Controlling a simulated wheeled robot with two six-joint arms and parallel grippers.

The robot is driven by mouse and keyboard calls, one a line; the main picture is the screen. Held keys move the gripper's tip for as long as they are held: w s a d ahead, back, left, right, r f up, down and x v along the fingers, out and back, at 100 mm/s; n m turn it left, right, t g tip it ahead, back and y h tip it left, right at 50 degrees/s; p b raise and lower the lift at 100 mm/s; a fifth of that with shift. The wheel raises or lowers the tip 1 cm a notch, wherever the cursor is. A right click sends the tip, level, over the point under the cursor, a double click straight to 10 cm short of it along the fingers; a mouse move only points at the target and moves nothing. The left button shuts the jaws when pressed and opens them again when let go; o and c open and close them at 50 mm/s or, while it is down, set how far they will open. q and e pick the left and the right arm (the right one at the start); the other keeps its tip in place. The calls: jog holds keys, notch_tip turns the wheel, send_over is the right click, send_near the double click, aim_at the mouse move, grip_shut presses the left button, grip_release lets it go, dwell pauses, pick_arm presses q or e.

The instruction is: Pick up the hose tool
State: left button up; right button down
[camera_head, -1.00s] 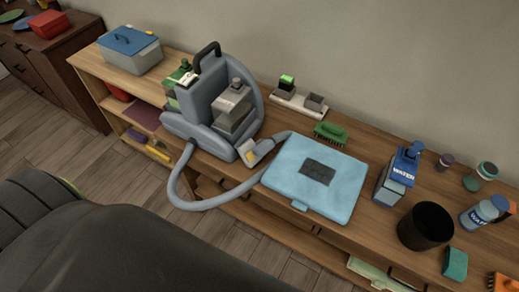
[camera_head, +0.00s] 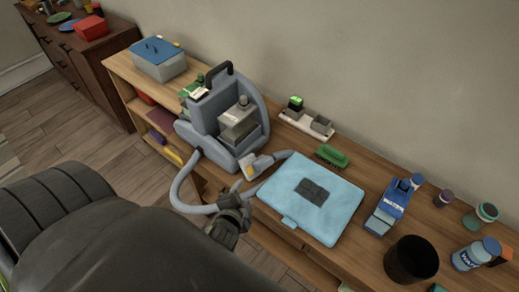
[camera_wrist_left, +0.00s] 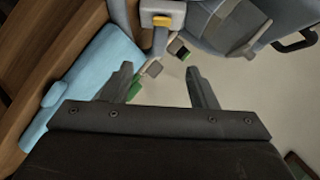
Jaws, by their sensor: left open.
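The hose tool (camera_head: 256,165) is a grey nozzle with a yellow button, lying at the front of the grey spot cleaner (camera_head: 222,118) beside the blue cushion-like pad. A grey hose (camera_head: 180,181) loops from the cleaner over the shelf's front edge toward the tool. My left gripper (camera_head: 238,198) is just in front of the shelf edge, below the tool and close to the hose. In the left wrist view the open fingers (camera_wrist_left: 160,72) have nothing clearly between them, and the hose tool (camera_wrist_left: 163,19) shows beyond them at the top. My right gripper is out of view.
The light blue pad (camera_head: 330,215) lies right of the tool. Further right are a blue water carton (camera_head: 386,208), a black cup (camera_head: 411,259) and several bottles. A green brush (camera_head: 331,155) and a lidded grey bin (camera_head: 158,60) also stand on the shelf.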

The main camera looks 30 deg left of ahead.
pick_arm(q)
jog(key=b, duration=0.7)
send_near(258, 169)
jog(key=w+a+f, duration=0.2)
jog(key=w, duration=0.1)
jog(key=shift+f, duration=0.35)
jog(key=shift+w+a+f+b, duration=0.15)
jog(key=shift+w+b, duration=0.35)
jog(key=shift+w, duration=0.1)
jog(key=b+x, duration=0.4)
jog(key=x, duration=0.1)
jog(key=shift+w+b, duration=0.25)
jog(key=shift+b, duration=0.05)
jog(key=shift+r, duration=0.2)
grip_shut()
